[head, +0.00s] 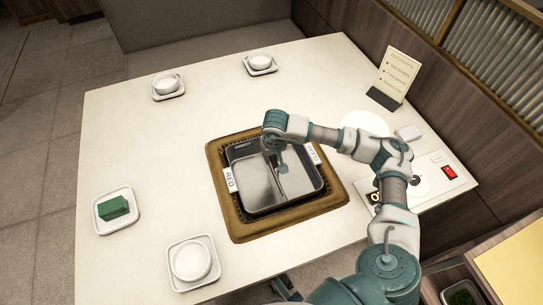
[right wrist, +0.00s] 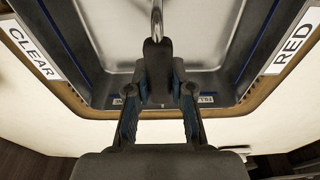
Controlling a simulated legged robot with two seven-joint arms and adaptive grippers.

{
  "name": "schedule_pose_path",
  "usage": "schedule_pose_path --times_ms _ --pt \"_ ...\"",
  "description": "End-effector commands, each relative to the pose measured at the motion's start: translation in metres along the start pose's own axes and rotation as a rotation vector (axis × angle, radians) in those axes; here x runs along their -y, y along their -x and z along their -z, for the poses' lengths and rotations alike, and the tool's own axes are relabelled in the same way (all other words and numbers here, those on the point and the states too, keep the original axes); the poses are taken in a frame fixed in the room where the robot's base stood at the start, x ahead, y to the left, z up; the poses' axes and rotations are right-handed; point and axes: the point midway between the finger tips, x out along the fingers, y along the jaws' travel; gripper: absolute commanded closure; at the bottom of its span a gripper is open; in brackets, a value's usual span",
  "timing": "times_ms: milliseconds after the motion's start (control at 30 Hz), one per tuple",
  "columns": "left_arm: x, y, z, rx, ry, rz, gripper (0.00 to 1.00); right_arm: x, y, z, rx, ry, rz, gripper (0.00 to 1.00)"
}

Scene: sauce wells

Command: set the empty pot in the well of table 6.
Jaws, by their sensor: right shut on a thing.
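The empty pot (head: 262,183) is a square steel pan with a dark rim and a divider across its middle. In the head view it lies inside the opening of the well (head: 222,203), which has a wide brown frame in the white table (head: 150,215). I cannot tell whether it rests on the bottom. Labels read RED (head: 229,180) and CLEAR (right wrist: 34,50).
A control panel with a red switch (head: 449,171) is at the table's right. A menu stand (head: 397,78) is at the back right. White bowls on plates (head: 191,263) stand around the edges, and a green block (head: 113,208) sits on a left plate. The table's left half is mostly clear.

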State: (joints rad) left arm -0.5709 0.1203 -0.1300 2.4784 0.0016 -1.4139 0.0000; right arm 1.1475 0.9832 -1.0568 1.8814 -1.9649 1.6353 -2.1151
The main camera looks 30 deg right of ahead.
Motion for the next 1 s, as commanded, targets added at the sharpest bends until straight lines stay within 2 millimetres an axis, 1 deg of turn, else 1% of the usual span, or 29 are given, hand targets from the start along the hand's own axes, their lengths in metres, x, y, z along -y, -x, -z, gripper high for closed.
schedule_pose_path --times_ms 300,333,367,400,433,633,667,700,767,800,833,1000 --pt "-0.0002 -0.0018 -0.0004 0.002 0.000 0.000 0.00 0.0004 -0.0040 -0.0007 0.004 0.001 0.000 1.00" --pt "-0.0003 -0.0018 -0.0003 0.002 0.000 0.000 0.00 0.0004 -0.0042 -0.0008 0.004 0.001 0.000 0.71" --pt "-0.0003 -0.0018 -0.0003 0.002 0.000 0.000 0.00 0.0004 -0.0043 -0.0008 0.004 0.001 0.000 0.63" --pt "-0.0003 -0.0019 -0.0003 0.002 0.000 0.000 0.00 0.0003 -0.0043 -0.0008 0.004 0.001 0.000 0.53" --pt "-0.0003 -0.0019 -0.0003 0.002 0.000 0.000 0.00 0.0003 -0.0042 -0.0008 0.004 0.001 0.000 0.49" --pt "-0.0004 -0.0015 -0.0006 0.002 0.000 0.000 0.00 0.0000 -0.0034 -0.0008 0.003 0.001 0.000 0.49" --pt "-0.0004 -0.0015 -0.0006 0.002 0.000 0.000 0.00 -0.0003 -0.0048 -0.0019 0.007 0.001 -0.002 0.44" --pt "-0.0003 -0.0015 -0.0006 0.002 0.000 0.000 0.00 -0.0003 -0.0047 -0.0018 0.006 0.001 -0.002 0.34" --pt "-0.0003 -0.0015 -0.0006 0.002 0.000 0.000 0.00 -0.0003 -0.0044 -0.0016 0.006 0.001 -0.002 0.19" --pt "-0.0003 -0.0015 -0.0006 0.002 0.000 0.000 0.00 -0.0002 -0.0043 -0.0014 0.005 0.001 -0.002 0.09" --pt "-0.0003 -0.0015 -0.0006 0.002 0.000 0.000 0.00 -0.0002 -0.0042 -0.0013 0.005 0.001 -0.001 0.07" --pt "-0.0003 -0.0015 -0.0005 0.002 0.000 0.000 0.00 -0.0002 -0.0037 -0.0010 0.004 0.001 -0.001 0.07"
